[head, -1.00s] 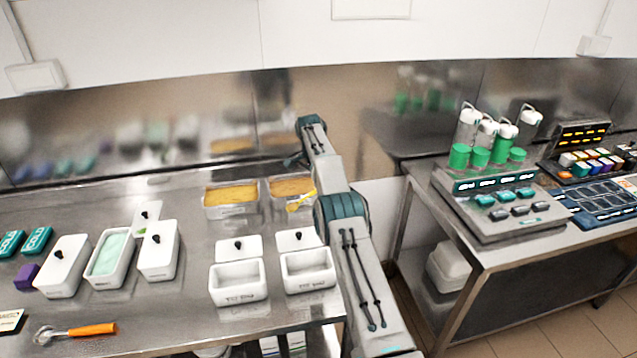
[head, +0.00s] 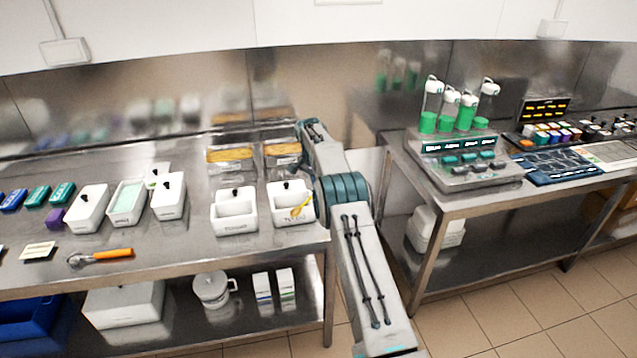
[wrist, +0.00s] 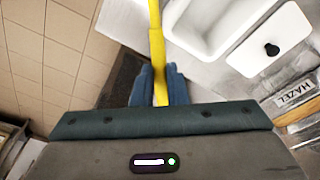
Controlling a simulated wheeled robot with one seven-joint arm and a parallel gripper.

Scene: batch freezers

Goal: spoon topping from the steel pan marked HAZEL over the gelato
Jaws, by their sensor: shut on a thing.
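My gripper (wrist: 160,85) is shut on the yellow spoon (wrist: 157,45); in the head view the spoon (head: 300,208) slants down over the right open white tub (head: 281,214). I cannot tell whether its bowl touches the tub or carries topping. The steel pan marked HAZEL shows its label in the wrist view (wrist: 293,95); it appears to be the right pan (head: 282,161) of brown topping behind that tub. A white tub (head: 113,223) on the left holds pale green gelato. The right tub's inside looks white; its contents are unclear.
A second topping pan (head: 231,167) and another open white tub (head: 234,226) stand to the left. An orange-handled scoop (head: 105,256) lies near the front edge. Lidded white tubs (head: 88,210) flank the gelato. A dispenser table (head: 455,215) stands right, across a gap.

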